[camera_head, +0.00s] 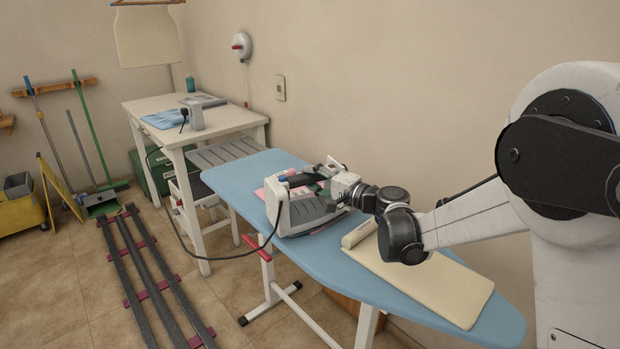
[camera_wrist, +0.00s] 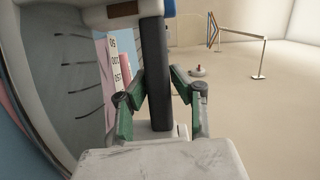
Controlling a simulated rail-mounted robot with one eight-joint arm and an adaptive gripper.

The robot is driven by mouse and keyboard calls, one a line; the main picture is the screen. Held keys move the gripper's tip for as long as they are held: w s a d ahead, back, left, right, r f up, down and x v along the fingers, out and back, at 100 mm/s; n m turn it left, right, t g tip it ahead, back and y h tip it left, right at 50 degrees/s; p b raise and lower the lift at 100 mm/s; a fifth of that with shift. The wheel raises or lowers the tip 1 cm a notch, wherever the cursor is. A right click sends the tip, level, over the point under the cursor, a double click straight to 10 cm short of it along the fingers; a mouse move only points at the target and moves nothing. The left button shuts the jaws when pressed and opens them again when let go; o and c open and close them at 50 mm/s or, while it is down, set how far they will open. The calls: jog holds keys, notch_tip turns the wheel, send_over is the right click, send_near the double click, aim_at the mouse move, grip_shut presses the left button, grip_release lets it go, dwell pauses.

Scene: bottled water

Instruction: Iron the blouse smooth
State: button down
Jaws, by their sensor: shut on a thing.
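A white and grey iron (camera_head: 306,212) with a black handle (camera_wrist: 155,75) is over the blue ironing board (camera_head: 235,180). My gripper (camera_head: 326,180) is shut on the handle, with green fingers on both sides of it in the wrist view (camera_wrist: 160,92). The pink blouse (camera_head: 268,190) lies on the board under and around the iron, mostly hidden by it. I cannot tell whether the iron's sole touches the blouse.
The iron's dark cord (camera_head: 185,240) runs toward a white table (camera_head: 145,108) holding a blue cloth (camera_head: 163,119). Dark rails (camera_head: 150,275) lie on the floor at left.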

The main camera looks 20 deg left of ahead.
aim_at(333, 167)
jog(key=shift+w+d, duration=0.35)
jog(key=shift+w, duration=0.3)
jog(key=shift+w+d, duration=0.35)
jog(key=shift+w, duration=0.25)
jog(key=shift+w+d, duration=0.35)
jog(key=shift+w, duration=0.45)
jog(key=shift+w+d+b, duration=0.2)
jog(key=shift+w+d, duration=0.35)
jog(key=shift+w, duration=0.4)
jog(key=shift+w+d+b, duration=0.15)
jog(key=shift+w+d, duration=0.35)
jog(key=shift+w, duration=0.4)
jog(key=shift+s, duration=0.15)
jog(key=shift+s+a+r, duration=0.1)
jog(key=shift+s+a, duration=0.3)
jog(key=shift+s, duration=0.3)
jog(key=shift+s+a, duration=0.4)
jog(key=shift+s, duration=0.25)
jog(key=shift+s+a+b, duration=0.25)
jog(key=shift+s+a, duration=0.15)
jog(key=shift+s, duration=0.35)
jog(key=shift+s+a+b, duration=0.25)
jog(key=shift+s+a, duration=0.1)
jog(key=shift+s, duration=0.35)
jog(key=shift+w, duration=0.15)
